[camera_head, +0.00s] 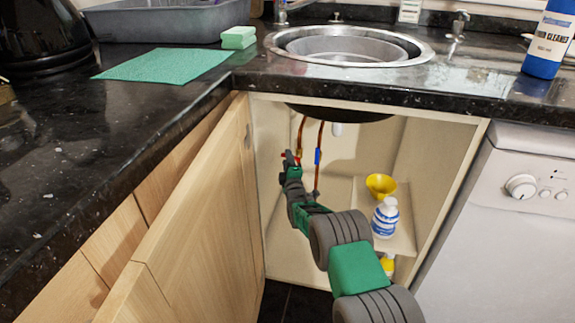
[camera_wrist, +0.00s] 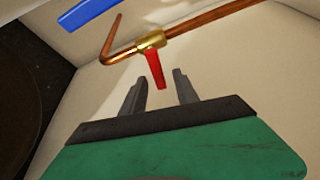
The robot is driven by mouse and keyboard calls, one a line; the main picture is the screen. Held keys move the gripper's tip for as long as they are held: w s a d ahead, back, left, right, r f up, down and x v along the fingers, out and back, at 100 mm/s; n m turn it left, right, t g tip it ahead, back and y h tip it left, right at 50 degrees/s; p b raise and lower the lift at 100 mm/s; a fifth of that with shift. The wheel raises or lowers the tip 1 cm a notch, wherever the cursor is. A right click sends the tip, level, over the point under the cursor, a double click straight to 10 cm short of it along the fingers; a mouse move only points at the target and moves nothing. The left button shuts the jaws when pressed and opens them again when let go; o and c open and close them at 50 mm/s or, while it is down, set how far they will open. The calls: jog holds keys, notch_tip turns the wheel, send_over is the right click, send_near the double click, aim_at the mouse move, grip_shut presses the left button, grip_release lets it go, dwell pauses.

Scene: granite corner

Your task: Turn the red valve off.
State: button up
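The red valve is a red lever on a brass body, on a copper pipe inside the open sink cabinet. In the wrist view the red lever (camera_wrist: 156,70) hangs down, with its lower end at the gap between my fingertips. In the head view the red valve (camera_head: 297,159) shows small beside my gripper (camera_head: 288,160), partly hidden by it. In the wrist view my gripper (camera_wrist: 161,79) is open, one finger on each side of the lever's end. I see no clear contact with the lever.
A blue valve handle (camera_head: 317,156) is on the neighbouring pipe, close on the right. The open cabinet door (camera_head: 200,210) stands left of my arm. A yellow funnel (camera_head: 381,185) and a blue-and-white bottle (camera_head: 385,218) stand on the right inside the cabinet.

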jog(key=shift+c, duration=0.5)
grip_shut()
